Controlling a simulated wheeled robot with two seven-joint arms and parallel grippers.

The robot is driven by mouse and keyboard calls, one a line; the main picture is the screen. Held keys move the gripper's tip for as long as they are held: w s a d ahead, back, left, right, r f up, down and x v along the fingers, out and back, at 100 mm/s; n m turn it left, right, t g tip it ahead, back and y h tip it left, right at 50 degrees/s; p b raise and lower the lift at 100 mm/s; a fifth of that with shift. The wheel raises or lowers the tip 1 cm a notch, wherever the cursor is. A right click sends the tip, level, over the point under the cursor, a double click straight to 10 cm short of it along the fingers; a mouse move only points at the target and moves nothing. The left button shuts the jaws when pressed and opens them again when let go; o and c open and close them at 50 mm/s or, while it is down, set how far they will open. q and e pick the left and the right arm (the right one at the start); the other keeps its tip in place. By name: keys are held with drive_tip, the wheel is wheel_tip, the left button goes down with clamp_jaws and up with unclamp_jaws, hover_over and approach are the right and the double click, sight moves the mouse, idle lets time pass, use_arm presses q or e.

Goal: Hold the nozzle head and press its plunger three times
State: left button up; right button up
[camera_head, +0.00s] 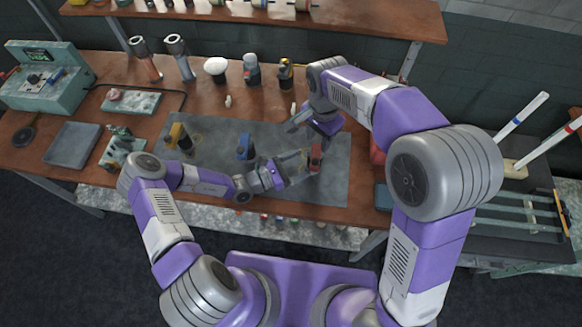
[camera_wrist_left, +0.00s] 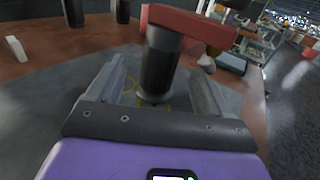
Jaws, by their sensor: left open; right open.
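A nozzle head with a red top (camera_head: 316,156) stands upright on the right part of the grey mat. In the left wrist view it is a dark cylinder (camera_wrist_left: 158,68) under a red crosspiece (camera_wrist_left: 188,24). My left gripper (camera_head: 307,164) is open, with one finger on each side of the cylinder; gaps show beside it. It also shows in the left wrist view (camera_wrist_left: 160,88). My right gripper (camera_head: 297,126) is open above and slightly left of the red-topped head. Its fingertips are small and partly hard to make out.
A blue-topped head (camera_head: 245,146) and a yellow-topped one (camera_head: 179,137) stand on the grey mat (camera_head: 215,135) to the left. Bottles and torches line the back of the brown table (camera_head: 205,95). A red object (camera_head: 377,150) is right of the mat, partly hidden by my right arm.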

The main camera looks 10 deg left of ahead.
sight(315, 161)
use_arm(q)
drive_tip(key=shift+x, duration=2)
drive_tip(key=c, duration=1.3)
drive_tip(key=shift+c, duration=0.3)
use_arm(e)
drive_tip(key=shift+c, duration=0.9)
drive_tip(key=shift+f+n, duration=0.5)
drive_tip(key=shift+n, duration=0.2)
clamp_jaws()
drive_tip(key=shift+f, duration=3.2)
